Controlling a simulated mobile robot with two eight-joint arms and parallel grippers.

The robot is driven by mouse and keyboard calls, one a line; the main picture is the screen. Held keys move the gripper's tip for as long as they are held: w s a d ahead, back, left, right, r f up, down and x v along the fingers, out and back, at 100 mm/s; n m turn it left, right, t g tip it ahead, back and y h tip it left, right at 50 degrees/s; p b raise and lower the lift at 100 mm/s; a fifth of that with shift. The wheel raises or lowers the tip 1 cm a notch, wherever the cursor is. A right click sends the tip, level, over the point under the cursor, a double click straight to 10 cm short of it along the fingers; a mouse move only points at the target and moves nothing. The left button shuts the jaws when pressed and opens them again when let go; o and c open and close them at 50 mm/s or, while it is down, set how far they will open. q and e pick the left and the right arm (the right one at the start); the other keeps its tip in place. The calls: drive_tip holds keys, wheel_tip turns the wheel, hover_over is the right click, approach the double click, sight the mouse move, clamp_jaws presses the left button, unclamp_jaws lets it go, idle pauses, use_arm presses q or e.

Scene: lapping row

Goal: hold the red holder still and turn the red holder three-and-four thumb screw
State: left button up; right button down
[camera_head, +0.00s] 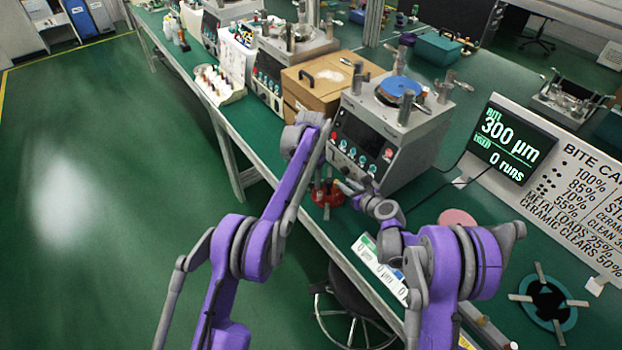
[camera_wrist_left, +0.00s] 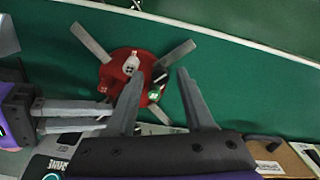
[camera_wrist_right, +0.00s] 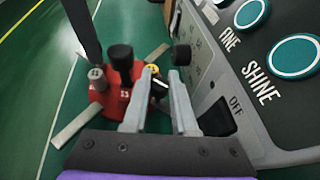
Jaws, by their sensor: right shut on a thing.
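The red holder (camera_head: 328,195) is a round red piece with flat metal arms and small knobs, low by the bench's front edge. In the left wrist view the holder (camera_wrist_left: 122,68) shows a white knob (camera_wrist_left: 130,65) and a green one (camera_wrist_left: 154,93). My left gripper (camera_wrist_left: 160,73) is open over it, with the green knob seen between its fingers. My right gripper (camera_wrist_right: 158,72) is shut on a dark thumb screw (camera_wrist_right: 159,87) at the side of the red holder (camera_wrist_right: 103,98). Its number cannot be read.
A lapping machine (camera_head: 385,140) with a blue disc stands right behind the holder, its panel close to my right gripper. A white labelled strip (camera_head: 379,268) lies in front. A teal ring fixture (camera_head: 568,318) sits at the right. The floor at left is clear.

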sight(311, 182)
use_arm(q)
drive_tip(key=shift+r, duration=0.1)
wheel_tip(311, 182, up, 12)
idle(0.7)
idle(0.3)
use_arm(e)
drive_tip(key=c, duration=0.6)
unclamp_jaws()
